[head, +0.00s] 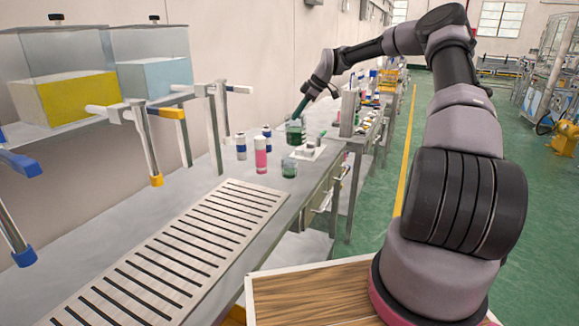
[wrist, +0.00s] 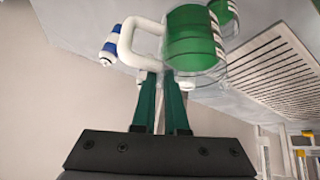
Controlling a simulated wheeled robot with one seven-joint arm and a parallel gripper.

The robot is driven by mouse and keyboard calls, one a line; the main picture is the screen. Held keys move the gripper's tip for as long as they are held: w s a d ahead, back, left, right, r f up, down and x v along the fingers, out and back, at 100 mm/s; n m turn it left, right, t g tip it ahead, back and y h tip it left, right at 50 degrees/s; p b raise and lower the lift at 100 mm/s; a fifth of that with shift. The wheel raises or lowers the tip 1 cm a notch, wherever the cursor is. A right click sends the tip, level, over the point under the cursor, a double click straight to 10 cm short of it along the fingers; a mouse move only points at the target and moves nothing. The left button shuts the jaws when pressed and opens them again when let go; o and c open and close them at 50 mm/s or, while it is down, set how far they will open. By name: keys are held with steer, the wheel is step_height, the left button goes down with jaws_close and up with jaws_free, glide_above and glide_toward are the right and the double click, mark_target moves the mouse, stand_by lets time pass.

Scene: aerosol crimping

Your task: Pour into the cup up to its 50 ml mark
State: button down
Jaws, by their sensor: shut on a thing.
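My gripper (head: 303,106) is shut on the white handle of a clear jug (head: 295,131) and holds it above the bench. In the wrist view my two dark green fingers (wrist: 162,85) meet the handle of the jug (wrist: 193,42), which has green liquid in it. The jug looks close to upright. The clear cup (head: 289,169) stands on the bench below the jug, near the front edge, with dark green showing low in it. In the wrist view the cup (wrist: 226,11) is partly hidden behind the jug. I cannot read its marks, and no stream shows.
A pink bottle (head: 261,155) stands left of the cup, with two small blue-and-white containers behind. A white tray (head: 312,151) with small parts lies right of the cup. A slotted grate (head: 190,240) covers the near bench. Tanks (head: 70,95) and taps are at left.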

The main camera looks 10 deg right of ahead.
steer(key=shift+w+f+g+y, duration=0.1)
steer(key=shift+f+g+y, duration=0.3)
steer(key=shift+f, duration=0.05)
steer(key=shift+r, duration=0.1)
steer(key=shift+r, duration=2.45)
